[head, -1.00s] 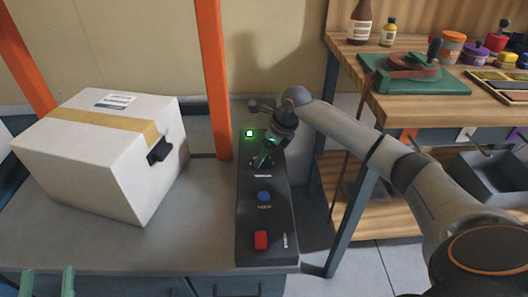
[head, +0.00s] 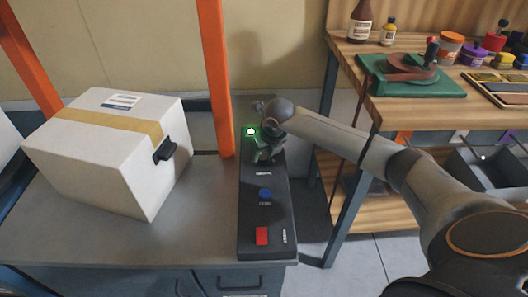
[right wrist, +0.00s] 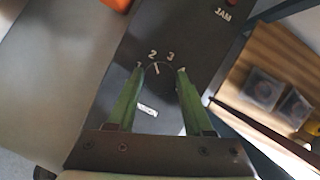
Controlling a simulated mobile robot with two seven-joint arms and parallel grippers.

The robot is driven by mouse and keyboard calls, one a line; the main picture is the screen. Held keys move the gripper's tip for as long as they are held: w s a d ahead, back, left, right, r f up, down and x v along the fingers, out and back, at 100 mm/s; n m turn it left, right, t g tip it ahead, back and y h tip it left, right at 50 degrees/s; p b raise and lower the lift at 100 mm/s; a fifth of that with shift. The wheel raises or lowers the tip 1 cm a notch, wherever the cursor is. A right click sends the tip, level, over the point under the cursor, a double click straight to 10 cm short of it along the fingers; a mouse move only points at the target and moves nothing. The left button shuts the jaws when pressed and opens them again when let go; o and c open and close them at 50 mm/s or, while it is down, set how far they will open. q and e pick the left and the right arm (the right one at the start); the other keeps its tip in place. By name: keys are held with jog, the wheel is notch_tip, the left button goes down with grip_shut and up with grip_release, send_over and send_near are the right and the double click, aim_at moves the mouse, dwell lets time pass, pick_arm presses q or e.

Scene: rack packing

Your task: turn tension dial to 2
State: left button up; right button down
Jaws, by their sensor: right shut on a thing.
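The tension dial (right wrist: 157,78) is a dark knob on the black control panel, with 1, 2, 3 and 4 printed in an arc around it. Its white pointer mark lies just below the 2, leaning toward it rather than the 3. My right gripper (right wrist: 160,73) has one green finger on each side of the dial and is shut on it. In the head view my right gripper (head: 265,152) reaches down onto the far end of the panel and hides the dial. My left gripper is not in view.
The black control panel (head: 249,215) also carries a lit green lamp (head: 251,131), a blue button (head: 265,194) and a red switch (head: 262,236). A wooden workbench (head: 400,112) stands right.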

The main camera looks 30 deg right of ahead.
aim_at(263, 155)
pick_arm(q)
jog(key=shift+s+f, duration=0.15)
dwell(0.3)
pick_arm(e)
jog(key=shift+c, duration=1.5)
grip_release()
jog(key=shift+s+r, duration=0.15)
jog(key=shift+r, duration=0.35)
jog(key=p+v, duration=0.1)
jog(key=v, duration=0.2)
jog(key=shift+r, duration=0.1)
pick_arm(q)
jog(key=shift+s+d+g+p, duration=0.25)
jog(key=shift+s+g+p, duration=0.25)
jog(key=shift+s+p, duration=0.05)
pick_arm(e)
jog(key=v, duration=0.8)
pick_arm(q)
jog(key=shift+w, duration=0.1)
pick_arm(e)
jog(key=shift+r, duration=0.15)
